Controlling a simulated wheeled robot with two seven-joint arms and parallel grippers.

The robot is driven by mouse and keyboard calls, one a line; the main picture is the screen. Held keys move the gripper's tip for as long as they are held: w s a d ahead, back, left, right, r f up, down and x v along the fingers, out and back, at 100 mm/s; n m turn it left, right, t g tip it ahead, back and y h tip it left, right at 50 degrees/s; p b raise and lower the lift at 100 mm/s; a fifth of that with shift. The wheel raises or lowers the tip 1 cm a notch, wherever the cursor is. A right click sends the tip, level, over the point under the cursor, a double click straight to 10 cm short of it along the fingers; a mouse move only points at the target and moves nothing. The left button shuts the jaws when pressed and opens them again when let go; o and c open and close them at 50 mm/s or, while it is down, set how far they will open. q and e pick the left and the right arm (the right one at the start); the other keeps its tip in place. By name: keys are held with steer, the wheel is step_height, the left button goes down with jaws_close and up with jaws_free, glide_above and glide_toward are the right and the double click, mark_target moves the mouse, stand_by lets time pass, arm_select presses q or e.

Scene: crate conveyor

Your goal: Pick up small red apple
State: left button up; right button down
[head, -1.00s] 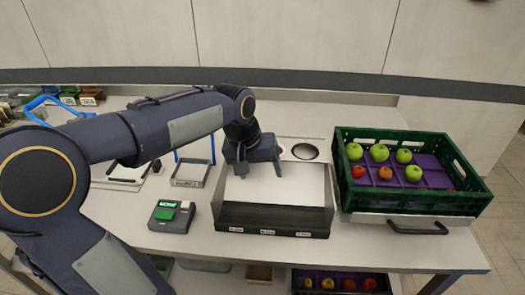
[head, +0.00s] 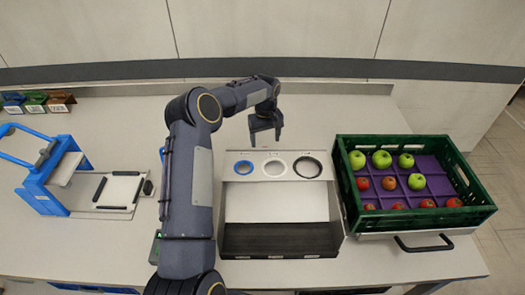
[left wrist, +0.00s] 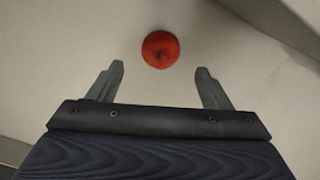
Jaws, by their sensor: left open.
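A small red apple (left wrist: 160,50) shows in the left wrist view, on or above a pale surface. It lies just past the fingertips, centred between the two fingers, and nothing grips it. My left gripper (head: 265,140) is open and empty, pointing down behind the grey sorting box. It also shows in the left wrist view (left wrist: 160,68), with its fingers spread on either side of the apple's near edge. I cannot make out this apple in the head view; the gripper and arm may hide it. My right gripper is not in view.
A green crate (head: 469,217) with a purple insert holds several green and red apples at the right. The sorting box (head: 278,240) has three round holes at its back. A blue press (head: 42,190) stands at the left. The back table strip (head: 350,110) is clear.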

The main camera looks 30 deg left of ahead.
arm_select(q)
step_height(320, 180, down, 6)
steer(key=shift+s+d, duration=0.1)
steer(key=c, duration=1.1)
